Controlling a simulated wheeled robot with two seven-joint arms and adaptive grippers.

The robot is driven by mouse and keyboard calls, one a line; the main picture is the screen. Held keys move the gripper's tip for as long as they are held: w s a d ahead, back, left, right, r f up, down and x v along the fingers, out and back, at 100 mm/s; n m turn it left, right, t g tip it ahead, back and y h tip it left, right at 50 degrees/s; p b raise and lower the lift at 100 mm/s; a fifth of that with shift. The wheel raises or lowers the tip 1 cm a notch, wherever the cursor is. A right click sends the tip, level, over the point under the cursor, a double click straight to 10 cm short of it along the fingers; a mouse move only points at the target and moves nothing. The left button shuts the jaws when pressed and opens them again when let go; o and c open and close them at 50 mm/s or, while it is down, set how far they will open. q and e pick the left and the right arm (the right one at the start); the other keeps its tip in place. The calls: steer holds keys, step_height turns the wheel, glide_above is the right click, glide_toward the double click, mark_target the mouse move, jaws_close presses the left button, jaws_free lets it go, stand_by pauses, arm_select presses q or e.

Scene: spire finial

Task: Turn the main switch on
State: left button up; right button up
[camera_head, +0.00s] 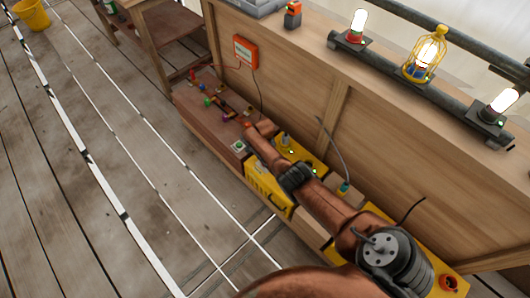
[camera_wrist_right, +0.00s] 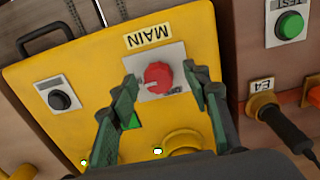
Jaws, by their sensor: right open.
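The main switch is a red rotary knob (camera_wrist_right: 158,78) on a light plate, under an upside-down "MAIN" label (camera_wrist_right: 148,36) on a yellow panel (camera_wrist_right: 60,130) in the right wrist view. My right gripper (camera_wrist_right: 163,77) is open, with one green finger on each side of the knob. I cannot tell whether the fingers touch it. The plate's lettering is partly hidden, so the knob's setting is unclear. In the head view my right arm reaches over the yellow box (camera_head: 262,186) and hides part of it. My left gripper is not in view.
A black knob (camera_wrist_right: 60,99) and a black handle (camera_wrist_right: 46,35) are on the left of the panel. A green TEST button (camera_wrist_right: 289,25) and a plugged black cable (camera_wrist_right: 285,125) are at the right. Lit lamps, including a caged one (camera_head: 428,57), stand above the wooden wall.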

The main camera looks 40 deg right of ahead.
step_height(320, 180, up, 11)
steer(key=shift+s+d, duration=0.15)
steer(key=shift+d, duration=0.05)
stand_by(0.3)
stand_by(0.4)
